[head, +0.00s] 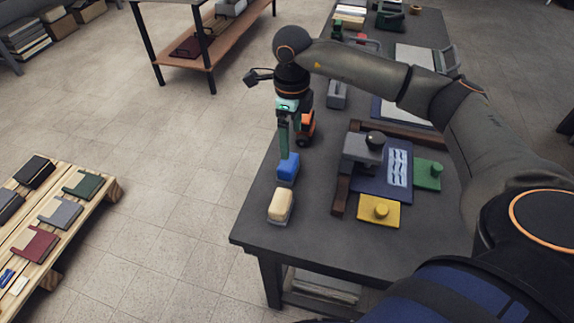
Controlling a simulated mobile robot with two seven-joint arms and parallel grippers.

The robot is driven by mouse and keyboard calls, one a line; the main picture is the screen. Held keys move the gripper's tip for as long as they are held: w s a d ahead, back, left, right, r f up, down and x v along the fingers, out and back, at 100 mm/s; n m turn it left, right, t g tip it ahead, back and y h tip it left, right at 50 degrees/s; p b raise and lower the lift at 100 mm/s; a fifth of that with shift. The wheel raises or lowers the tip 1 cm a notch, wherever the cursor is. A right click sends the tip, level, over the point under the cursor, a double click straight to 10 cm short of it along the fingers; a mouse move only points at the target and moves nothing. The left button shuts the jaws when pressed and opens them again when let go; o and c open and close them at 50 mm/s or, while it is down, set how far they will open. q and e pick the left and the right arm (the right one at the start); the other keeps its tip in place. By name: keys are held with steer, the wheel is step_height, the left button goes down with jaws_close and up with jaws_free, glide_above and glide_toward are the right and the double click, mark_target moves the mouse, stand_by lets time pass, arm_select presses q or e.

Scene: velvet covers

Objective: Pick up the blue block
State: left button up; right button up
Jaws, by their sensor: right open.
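The blue block (288,170) lies near the left edge of the dark table (262,228). My right gripper (284,157) points down at it, with its green fingers at the block's far end. The jaws are open. The fingertips overlap the block's far edge in the picture, and I cannot tell whether they touch it. The far finger and the gap between the fingers are largely hidden. My left gripper is not in view.
A cream block (281,205) sits just in front of the blue block. An orange object (307,122) stands close behind the gripper. To the right are a grey press-like device (358,150), a yellow piece (379,211) and a green piece (427,175). A wooden pallet (60,225) is at left.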

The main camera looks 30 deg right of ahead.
glide_above(288, 161)
steer(key=f, duration=0.4)
steer(key=shift+s+d+f, duration=0.1)
steer(key=shift+s+f, duration=0.1)
steer(key=shift+s, duration=0.1)
steer(key=f, duration=0.3)
steer(key=f+p, duration=0.1)
steer(key=f, duration=0.1)
steer(key=shift+w+f, duration=0.1)
steer(key=shift+w, duration=0.2)
steer(key=c, duration=1.2)
steer(key=shift+r, duration=0.2)
steer(key=shift+c, duration=0.2)
steer(key=shift+w+r, duration=0.1)
steer(key=shift+r, duration=0.5)
steer(key=s+d+r+b, duration=0.2)
steer(key=s+d+r, duration=0.4)
steer(key=s+r, duration=0.5)
steer(key=shift+s+r, duration=0.25)
steer(key=shift+s, duration=0.65)
